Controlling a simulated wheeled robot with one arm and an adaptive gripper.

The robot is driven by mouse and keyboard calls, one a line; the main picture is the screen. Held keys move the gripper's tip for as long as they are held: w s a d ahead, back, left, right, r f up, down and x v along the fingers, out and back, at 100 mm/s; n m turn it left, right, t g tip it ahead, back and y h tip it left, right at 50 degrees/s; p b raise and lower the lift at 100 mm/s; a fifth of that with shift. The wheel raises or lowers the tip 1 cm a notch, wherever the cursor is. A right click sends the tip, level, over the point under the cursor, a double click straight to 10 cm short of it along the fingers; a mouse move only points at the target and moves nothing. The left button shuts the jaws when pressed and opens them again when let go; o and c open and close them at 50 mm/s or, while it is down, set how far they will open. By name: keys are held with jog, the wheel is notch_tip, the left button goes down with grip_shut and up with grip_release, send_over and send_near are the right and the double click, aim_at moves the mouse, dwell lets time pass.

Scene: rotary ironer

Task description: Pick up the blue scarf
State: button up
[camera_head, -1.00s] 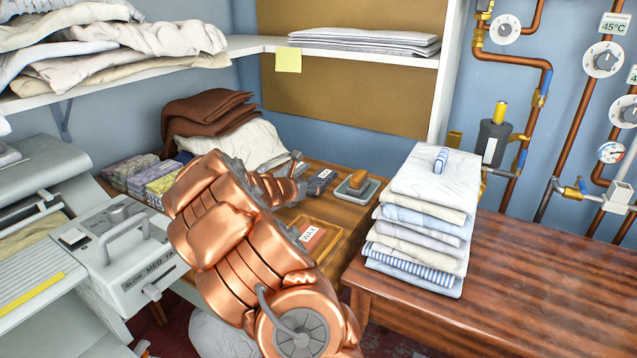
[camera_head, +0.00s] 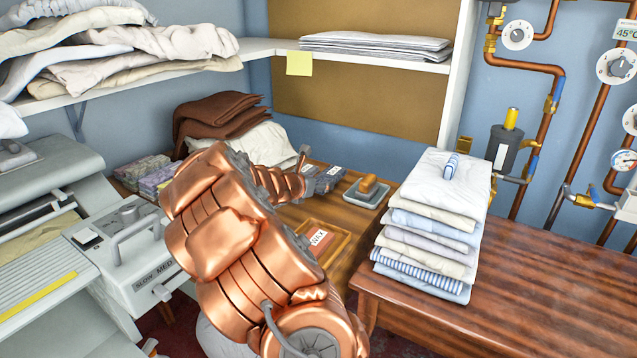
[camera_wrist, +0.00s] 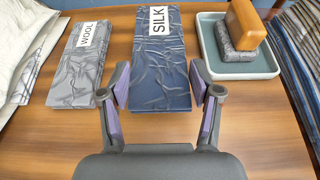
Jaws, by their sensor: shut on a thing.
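The blue scarf (camera_wrist: 160,62) is a flat, folded dark navy piece with a white SILK label, in the middle of the wrist view. My gripper (camera_wrist: 160,88) has its two purple-padded fingers at the scarf's left and right edges, shut on its near end. In the head view the scarf (camera_head: 333,173) shows small beside my gripper (camera_head: 318,178), partly hidden by it. I cannot tell whether the scarf is clear of the wooden table. A grey folded piece with a WOOL label (camera_wrist: 82,65) lies to its left.
A grey dish (camera_wrist: 240,68) with a brown block on a grey piece stands right of the scarf. A wooden tray with a WAX label (camera_head: 322,240) lies nearer. A tall stack of folded linen (camera_head: 428,225) stands on the right table, whose right part is bare.

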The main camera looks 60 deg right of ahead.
jog(key=s+a, duration=0.2)
jog(key=a, duration=0.2)
jog(key=s+a+r, duration=0.1)
jog(key=s+a, duration=0.1)
jog(key=a, duration=0.2)
jog(key=s+a, duration=0.3)
jog(key=a, duration=0.1)
jog(key=shift+r, duration=0.2)
jog(key=shift+r, duration=0.1)
notch_tip(320, 180, up, 7)
jog(key=p, duration=0.6)
jog(key=w+a+r+n+t+y+p, duration=0.1)
jog(key=w+a+r+n+t+p, duration=0.2)
jog(key=w+a, duration=0.6)
jog(key=w+a+r+n+t+y+p, duration=0.1)
jog(key=w+a+n+t+p, duration=0.3)
jog(key=w+a, duration=0.4)
jog(key=w+a+r+n+t+y+p, duration=0.1)
jog(key=w+a+r+n+t+y, duration=0.1)
jog(key=a, duration=0.6)
jog(key=w+a+r+n+t+y+p, duration=0.1)
jog(key=w+a+r+n+y, duration=0.1)
jog(key=w+a, duration=0.3)
jog(key=w+a+r+n+t+y+p, duration=0.1)
jog(key=w+a+r+n+t+y, duration=0.1)
jog(key=a, duration=0.9)
jog(key=shift+w+a+r+n+t+y, duration=0.15)
jog(key=shift+w+r+n+t+y, duration=0.25)
jog(key=shift+w+r+y, duration=0.45)
jog(key=shift+s, duration=0.15)
